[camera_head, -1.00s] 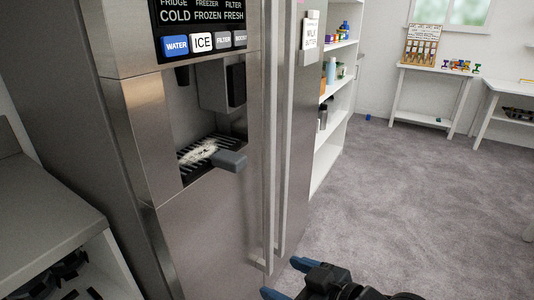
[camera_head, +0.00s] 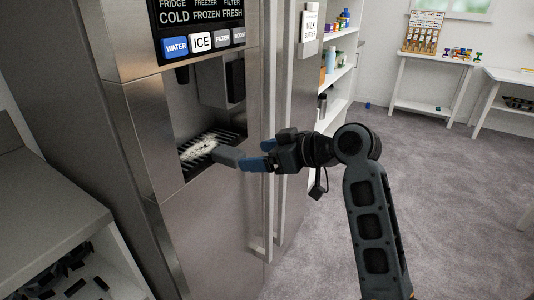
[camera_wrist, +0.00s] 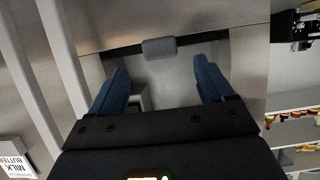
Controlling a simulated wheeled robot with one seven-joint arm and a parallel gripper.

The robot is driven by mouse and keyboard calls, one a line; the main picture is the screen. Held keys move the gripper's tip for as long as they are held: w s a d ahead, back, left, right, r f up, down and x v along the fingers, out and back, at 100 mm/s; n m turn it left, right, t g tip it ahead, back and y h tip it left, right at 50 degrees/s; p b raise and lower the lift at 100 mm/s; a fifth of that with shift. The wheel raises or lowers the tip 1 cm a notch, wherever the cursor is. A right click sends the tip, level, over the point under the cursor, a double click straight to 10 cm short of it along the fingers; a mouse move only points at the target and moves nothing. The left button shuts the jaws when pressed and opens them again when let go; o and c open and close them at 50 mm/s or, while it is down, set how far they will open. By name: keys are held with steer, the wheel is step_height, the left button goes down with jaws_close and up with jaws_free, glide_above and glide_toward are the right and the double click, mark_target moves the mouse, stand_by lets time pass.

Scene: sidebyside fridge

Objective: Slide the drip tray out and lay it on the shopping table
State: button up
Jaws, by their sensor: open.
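The drip tray (camera_head: 213,141) is a dark slatted grate with a pale patch on it, in the dispenser recess of the steel fridge. Its grey handle (camera_head: 226,156) sticks out from the recess. My gripper (camera_head: 252,157) is open, with its blue fingers pointing at the handle from the right. In the wrist view the handle (camera_wrist: 158,47) shows just beyond and between the fingertips (camera_wrist: 161,66), with a gap on each side. Two white tables stand at the back right, one (camera_head: 432,74) with a board and colourful items, another (camera_head: 513,77) at the edge. I cannot tell which is the shopping table.
Long vertical fridge door handles (camera_head: 270,215) stand close by my gripper. A white shelf unit (camera_head: 339,75) with bottles stands behind the fridge. A grey-topped counter (camera_head: 45,225) is at the left. The carpet (camera_head: 445,220) at the right is clear.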

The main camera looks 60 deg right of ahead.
mark_target(241, 157)
steer(key=shift+p+x, duration=0.3)
steer(key=shift+x, duration=2.8)
steer(key=shift+c, duration=0.3)
steer(key=c, duration=1.1)
steer(key=shift+s+d+p, duration=0.15)
steer(key=shift+s+p, duration=0.25)
steer(key=shift+s, duration=4.85)
steer(key=shift+s, duration=2)
